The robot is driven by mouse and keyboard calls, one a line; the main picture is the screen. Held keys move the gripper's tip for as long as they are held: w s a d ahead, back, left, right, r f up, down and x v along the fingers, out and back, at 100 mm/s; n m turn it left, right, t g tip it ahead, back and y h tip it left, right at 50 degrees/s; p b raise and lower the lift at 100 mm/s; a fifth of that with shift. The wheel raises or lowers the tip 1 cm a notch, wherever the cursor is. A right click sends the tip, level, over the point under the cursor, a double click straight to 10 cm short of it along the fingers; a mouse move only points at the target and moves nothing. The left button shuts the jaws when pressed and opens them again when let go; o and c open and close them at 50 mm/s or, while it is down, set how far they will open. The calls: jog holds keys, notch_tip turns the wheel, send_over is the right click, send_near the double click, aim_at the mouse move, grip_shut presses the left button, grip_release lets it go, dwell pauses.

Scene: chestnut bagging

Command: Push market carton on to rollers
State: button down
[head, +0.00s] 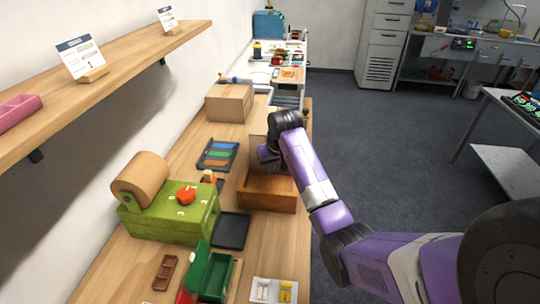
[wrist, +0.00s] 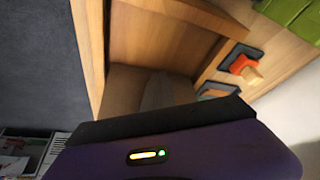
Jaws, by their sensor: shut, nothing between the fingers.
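A taped brown cardboard carton (head: 229,103) sits on the bench against the wall in the head view. A second brown box-like shape (head: 257,124) shows partly behind my arm; I cannot tell which of the two is the market carton. A grey-blue banded strip (head: 287,100), perhaps the rollers, lies just right of the taped carton. My gripper (head: 267,156) is shut and empty, pointing down over the far end of an open wooden box (head: 266,201). That box also shows in the wrist view (wrist: 165,48). My fingertips are mostly hidden, so contact cannot be told.
A green machine with a brown paper roll (head: 168,215) stands on the near left. A dark tray with coloured strips (head: 217,155) and a black tray (head: 231,231) lie on the bench. A shelf (head: 110,70) overhangs on the left.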

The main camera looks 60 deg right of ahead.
jog(key=shift+w+d+b, duration=0.45)
jog(key=shift+d+b, duration=0.15)
jog(key=shift+d, duration=0.7)
jog(key=shift+w+d+b, duration=0.5)
jog(key=shift+d+b, duration=0.05)
jog(key=shift+d, duration=0.75)
jog(key=shift+w+d+b, duration=0.45)
jog(key=shift+d+b, duration=0.15)
jog(key=shift+d, duration=0.7)
jog(key=shift+w+d+f+b, duration=0.1)
jog(key=shift+w+d+b, duration=0.2)
jog(key=shift+d+b, duration=0.55)
jog(key=shift+w+d+r+b, duration=0.1)
jog(key=shift+w+d+b, duration=0.25)
jog(key=shift+d+b, duration=0.5)
jog(key=shift+w+d+f+b, duration=0.1)
jog(key=shift+w+d+b, duration=0.35)
jog(key=shift+d, duration=0.6)
jog(key=r+p, duration=0.5)
jog(key=a+r+p, duration=0.1)
jog(key=r+p, duration=0.4)
jog(key=r, duration=0.1)
jog(key=s+r+p, duration=0.1)
jog(key=r+p, duration=0.4)
jog(key=shift+a+r, duration=0.15)
jog(key=shift+a, duration=0.15)
jog(key=shift+w+d, duration=0.1)
jog(key=shift+w, duration=0.05)
